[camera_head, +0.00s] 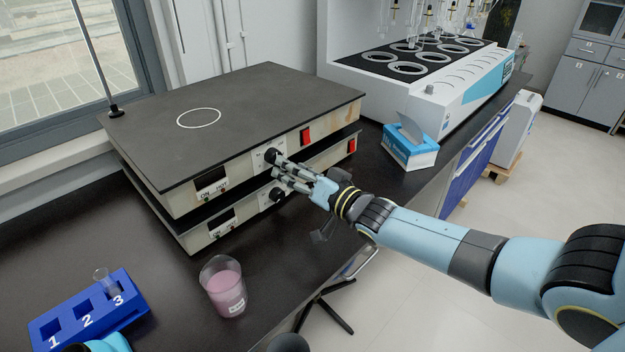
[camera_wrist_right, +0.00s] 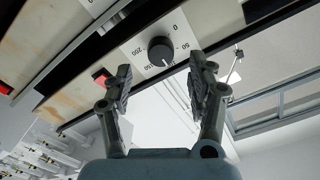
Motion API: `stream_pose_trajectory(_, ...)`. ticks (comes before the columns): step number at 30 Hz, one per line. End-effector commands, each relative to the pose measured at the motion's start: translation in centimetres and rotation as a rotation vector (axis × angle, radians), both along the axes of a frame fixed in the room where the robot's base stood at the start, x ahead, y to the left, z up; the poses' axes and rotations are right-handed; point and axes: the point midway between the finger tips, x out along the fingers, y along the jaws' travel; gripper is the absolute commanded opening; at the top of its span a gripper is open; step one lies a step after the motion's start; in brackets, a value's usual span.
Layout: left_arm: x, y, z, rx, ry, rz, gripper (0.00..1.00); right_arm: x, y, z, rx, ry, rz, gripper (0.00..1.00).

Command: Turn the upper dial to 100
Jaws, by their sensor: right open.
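The upper dial (camera_head: 272,156) is a black round knob on the front of the upper hot plate (camera_head: 230,170). In the right wrist view the upper dial (camera_wrist_right: 160,52) shows from the front, with the labels 0, 50, 150 and 200 around it. A pale mark on its edge faces the side between 50 and 150; the 100 label cannot be read. My right gripper (camera_head: 283,168) is at the front panel. In the wrist view its two fingers (camera_wrist_right: 160,82) are spread, with the dial between and beyond their tips, apparently untouched. My left gripper is not in view.
A second hot plate (camera_head: 225,223) with its own dial (camera_head: 277,194) lies under the upper one. A beaker of pink liquid (camera_head: 225,287) and a blue tube rack (camera_head: 88,312) stand in front. A tissue box (camera_head: 410,148) stands to the right.

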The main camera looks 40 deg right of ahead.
Motion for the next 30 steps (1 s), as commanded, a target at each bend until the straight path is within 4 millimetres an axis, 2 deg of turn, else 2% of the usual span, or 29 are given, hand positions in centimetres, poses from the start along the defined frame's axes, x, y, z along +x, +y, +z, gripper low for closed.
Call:
stream_pose_trajectory(1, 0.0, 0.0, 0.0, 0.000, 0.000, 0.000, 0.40, -1.3, -0.1, -0.1, -0.002, 0.002, 0.002, 0.58)
stream_pose_trajectory(6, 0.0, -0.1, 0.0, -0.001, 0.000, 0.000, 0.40, -4.8, -0.4, -0.1, -0.001, 0.002, 0.001, 0.58)
stream_pose_trajectory(12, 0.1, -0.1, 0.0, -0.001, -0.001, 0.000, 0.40, -6.9, -0.5, 0.0, -0.001, 0.001, 0.001, 0.58)
stream_pose_trajectory(30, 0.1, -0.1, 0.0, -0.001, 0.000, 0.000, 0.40, -7.2, -0.6, 0.0, 0.000, 0.000, 0.000, 0.58)
